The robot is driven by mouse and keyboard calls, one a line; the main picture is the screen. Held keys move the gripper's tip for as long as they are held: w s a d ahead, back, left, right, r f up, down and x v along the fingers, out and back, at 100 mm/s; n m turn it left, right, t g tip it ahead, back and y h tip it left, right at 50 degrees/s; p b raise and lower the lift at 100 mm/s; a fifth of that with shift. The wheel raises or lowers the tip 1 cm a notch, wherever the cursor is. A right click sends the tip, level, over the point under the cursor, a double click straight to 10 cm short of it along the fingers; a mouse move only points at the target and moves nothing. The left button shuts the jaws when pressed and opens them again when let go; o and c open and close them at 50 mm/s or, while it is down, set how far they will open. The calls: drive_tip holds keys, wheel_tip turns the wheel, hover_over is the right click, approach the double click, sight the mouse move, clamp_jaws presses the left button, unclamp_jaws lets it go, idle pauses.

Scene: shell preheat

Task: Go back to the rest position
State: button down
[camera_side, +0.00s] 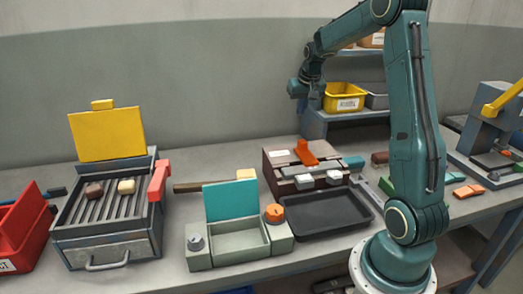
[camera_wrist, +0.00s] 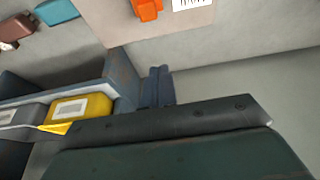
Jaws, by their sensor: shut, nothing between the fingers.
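My gripper (camera_side: 313,101) hangs in the air at the end of my raised arm, left of the yellow bin on the shelf. In the wrist view my gripper's fingers (camera_wrist: 157,86) are together, with nothing held between them. The gripper is small and partly hidden by the wrist in the side view.
A grill box (camera_side: 105,245) with two small blocks and a raised yellow lid stands at left, beside a red bin (camera_side: 22,235). A teal-lidded box (camera_side: 238,243), a dark tray (camera_side: 322,224) and a brown rack stand mid-bench. The yellow bin (camera_side: 345,92) is on a shelf.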

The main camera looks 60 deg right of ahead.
drive_tip(key=s+a+r+n+t, duration=0.1)
drive_tip(key=s+a+r, duration=0.15)
drive_tip(key=a, duration=0.45)
drive_tip(key=s+a+r+n+y, duration=0.15)
drive_tip(key=a+r, duration=0.25)
drive_tip(key=a, duration=0.4)
drive_tip(key=s+a+r+n+t+h, duration=0.1)
drive_tip(key=a+r+n, duration=0.15)
drive_tip(key=a, duration=0.45)
drive_tip(key=s+a+f+n+y, duration=0.1)
drive_tip(key=s+a+n+y, duration=0.1)
drive_tip(key=s+a, duration=1.1)
drive_tip(key=shift+s+f+n+t, duration=0.4)
drive_tip(key=shift+s+n, duration=0.3)
drive_tip(key=shift+n, duration=0.2)
